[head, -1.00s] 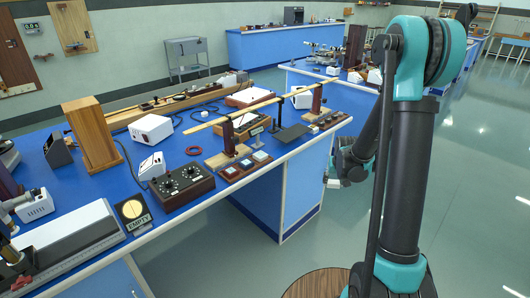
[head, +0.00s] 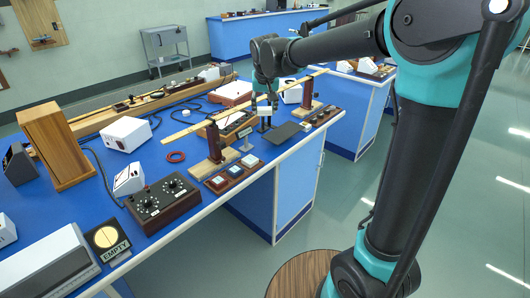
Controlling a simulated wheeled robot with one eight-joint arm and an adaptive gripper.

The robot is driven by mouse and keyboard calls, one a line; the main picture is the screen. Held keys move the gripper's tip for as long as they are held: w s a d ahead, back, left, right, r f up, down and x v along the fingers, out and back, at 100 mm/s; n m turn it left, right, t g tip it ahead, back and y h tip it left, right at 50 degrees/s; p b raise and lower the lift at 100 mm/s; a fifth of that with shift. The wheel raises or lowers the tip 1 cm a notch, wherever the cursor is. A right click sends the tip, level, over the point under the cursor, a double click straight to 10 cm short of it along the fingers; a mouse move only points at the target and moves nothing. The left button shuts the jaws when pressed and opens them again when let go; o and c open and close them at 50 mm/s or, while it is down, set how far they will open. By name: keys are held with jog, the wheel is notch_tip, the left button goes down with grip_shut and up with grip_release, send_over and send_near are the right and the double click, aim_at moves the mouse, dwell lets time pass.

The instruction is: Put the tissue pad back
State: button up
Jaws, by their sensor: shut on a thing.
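My gripper (head: 265,104) is over the blue bench, fingers pointing down. It is shut on a small white piece, which looks like the tissue pad (head: 264,111); the fingers partly hide it. A dark wooden tray (head: 209,188) with small square pads or slots lies at the bench's front edge, left of and nearer than the gripper. Its right square looks whitest. I cannot tell which squares are pads. Another narrow dark wooden tray (head: 318,121) with small items lies to the right of the gripper.
A long wooden bar (head: 190,131) on dark uprights runs beside the gripper. A dark flat plate (head: 286,132) lies to its right, and a small sign (head: 249,132) stands to its left. A knobbed control box (head: 160,200) and red ring (head: 176,157) are further left.

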aim_at(265, 155)
notch_tip(265, 155, down, 19)
jog(key=shift+r, duration=0.1)
dwell(0.3)
jog(key=o, duration=0.8)
jog(key=shift+o, duration=0.2)
jog(key=a+v, duration=0.1)
jog(key=v, duration=1.1)
jog(key=s+d+f, duration=0.2)
jog(key=s+d, duration=0.2)
jog(key=d, duration=0.4)
jog(key=s+d+f, duration=0.2)
jog(key=s+d, duration=0.2)
jog(key=d, duration=0.4)
jog(key=s+d+f, duration=0.4)
jog(key=s+d, duration=0.1)
jog(key=s, duration=0.2)
jog(key=s+d+f+m, duration=0.1)
jog(key=s+d+f, duration=0.2)
jog(key=s+d, duration=0.2)
jog(key=shift+s+d+f+h, duration=0.2)
jog(key=shift+s+f+h, duration=0.15)
jog(key=shift+s, duration=0.75)
